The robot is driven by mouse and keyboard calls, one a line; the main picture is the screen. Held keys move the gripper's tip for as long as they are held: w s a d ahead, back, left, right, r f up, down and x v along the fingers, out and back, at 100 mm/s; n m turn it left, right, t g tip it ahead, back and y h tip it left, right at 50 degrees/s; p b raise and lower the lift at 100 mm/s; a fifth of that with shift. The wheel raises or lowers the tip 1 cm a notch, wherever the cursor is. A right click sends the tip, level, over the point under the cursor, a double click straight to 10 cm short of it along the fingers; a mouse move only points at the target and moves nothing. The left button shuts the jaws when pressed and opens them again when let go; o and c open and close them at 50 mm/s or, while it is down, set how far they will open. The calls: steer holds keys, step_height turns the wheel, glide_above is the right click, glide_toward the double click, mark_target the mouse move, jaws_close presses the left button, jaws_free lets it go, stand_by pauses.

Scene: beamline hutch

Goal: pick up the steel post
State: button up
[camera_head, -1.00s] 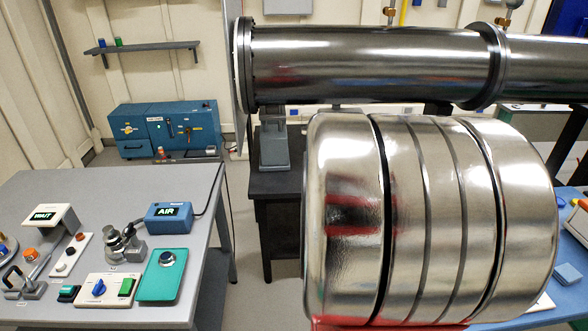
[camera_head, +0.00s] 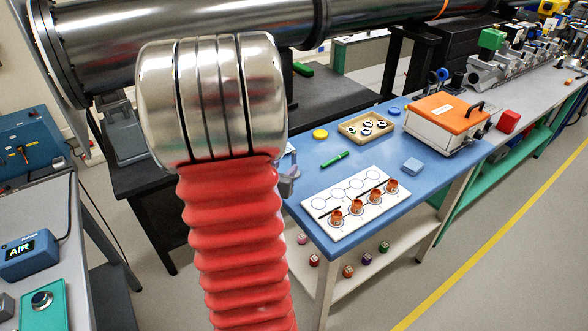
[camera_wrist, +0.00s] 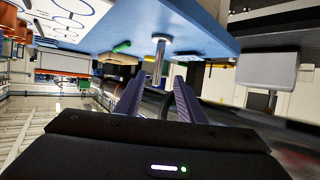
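The steel post (camera_wrist: 159,58) is a slim shiny cylinder with a wider round end against the blue table (camera_wrist: 205,22) in the wrist view, where the scene looks upside down. My gripper (camera_wrist: 158,78) is open. Its two purple fingers point toward the post, which shows in the gap between their tips; I see no contact. In the head view, my arm hides most of the gripper, and only a bit of a purple-grey finger (camera_head: 288,185) shows at the blue table's left edge (camera_head: 322,240). I cannot make out the post clearly there.
On the blue table are a white board (camera_head: 345,225) with copper-coloured cups, a green pen (camera_head: 334,160), a yellow disc (camera_head: 320,134), a wooden tray (camera_head: 351,132), a light-blue block (camera_head: 413,165) and an orange-lidded box (camera_head: 440,118). A dark beam pipe (camera_head: 190,40) runs behind my arm.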

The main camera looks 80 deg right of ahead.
steer(key=x, duration=0.7)
steer(key=shift+d+f, duration=0.1)
steer(key=shift+d, duration=0.05)
steer(key=shift+x, duration=2.65)
steer(key=shift+s, duration=0.2)
steer(key=shift+c, duration=0.5)
jaws_close()
